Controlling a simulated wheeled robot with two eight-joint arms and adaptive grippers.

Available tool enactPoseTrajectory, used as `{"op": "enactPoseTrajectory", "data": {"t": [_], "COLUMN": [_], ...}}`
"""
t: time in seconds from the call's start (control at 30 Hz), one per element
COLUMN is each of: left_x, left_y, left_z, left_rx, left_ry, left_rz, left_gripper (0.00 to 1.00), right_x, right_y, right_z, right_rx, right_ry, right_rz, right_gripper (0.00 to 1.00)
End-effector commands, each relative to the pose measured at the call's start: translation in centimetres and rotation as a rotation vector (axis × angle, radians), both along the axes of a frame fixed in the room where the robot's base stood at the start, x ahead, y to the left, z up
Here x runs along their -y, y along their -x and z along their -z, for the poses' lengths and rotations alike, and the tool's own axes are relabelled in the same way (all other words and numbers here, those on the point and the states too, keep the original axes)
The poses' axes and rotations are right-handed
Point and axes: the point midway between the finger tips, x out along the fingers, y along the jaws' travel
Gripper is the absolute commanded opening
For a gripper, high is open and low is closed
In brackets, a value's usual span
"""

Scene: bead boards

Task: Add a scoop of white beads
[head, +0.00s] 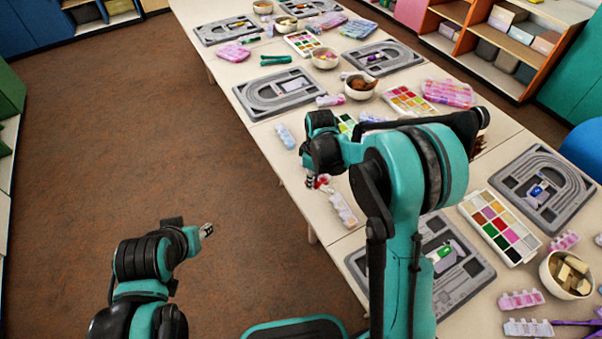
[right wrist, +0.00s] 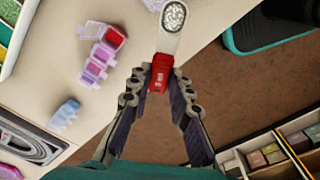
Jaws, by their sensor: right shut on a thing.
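My right gripper (head: 316,184) is over the near edge of the long table. In the right wrist view it (right wrist: 160,78) is shut on the red handle of a scoop (right wrist: 159,79). The scoop's pale end holds a heap of whitish beads (right wrist: 173,15). Small bead boxes with pink and clear parts (right wrist: 97,62) lie on the table beside the scoop; one lid stands open over red. A strip of such boxes (head: 343,210) also shows in the head view. My left gripper (head: 207,230) is over the floor, too small to read.
A white tray of coloured beads (head: 500,228) lies at the right, beside grey track boards (head: 545,190). A bowl of blocks (head: 566,275) stands at the front right. A pale blue box strip (head: 285,136) lies near the table edge. The floor at left is clear.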

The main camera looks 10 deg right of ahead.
Motion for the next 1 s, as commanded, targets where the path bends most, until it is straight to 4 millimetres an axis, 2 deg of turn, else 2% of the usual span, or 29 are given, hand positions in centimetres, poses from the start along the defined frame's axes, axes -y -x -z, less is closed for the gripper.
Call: {"op": "enactPoseTrajectory", "data": {"t": [0.1,0.2,0.33,0.57,1.0], "left_x": [0.0,0.0,0.0,0.0,0.0], "left_y": [0.0,0.0,0.0,0.0,0.0], "left_z": [0.0,0.0,0.0,0.5,2.6], "left_rx": [0.0,0.0,0.0,0.0,0.0], "left_ry": [0.0,0.0,0.0,0.0,0.0], "left_rz": [0.0,0.0,0.0,0.0,0.0], "left_gripper": [0.4,0.4,0.4,0.4,0.4], "right_x": [-1.5,-2.4,-3.1,-3.1,-2.1], "right_y": [-2.5,-4.0,-5.0,-5.4,-5.7], "right_z": [0.2,0.3,0.3,1.0,3.8], "right_rx": [0.008,0.017,0.025,0.033,0.066], "right_ry": [-0.008,-0.011,-0.015,-0.033,-0.143], "right_rz": [-0.286,-0.474,-0.623,-0.677,-0.671], "right_gripper": [0.02,0.02,0.02,0.02,0.02]}}
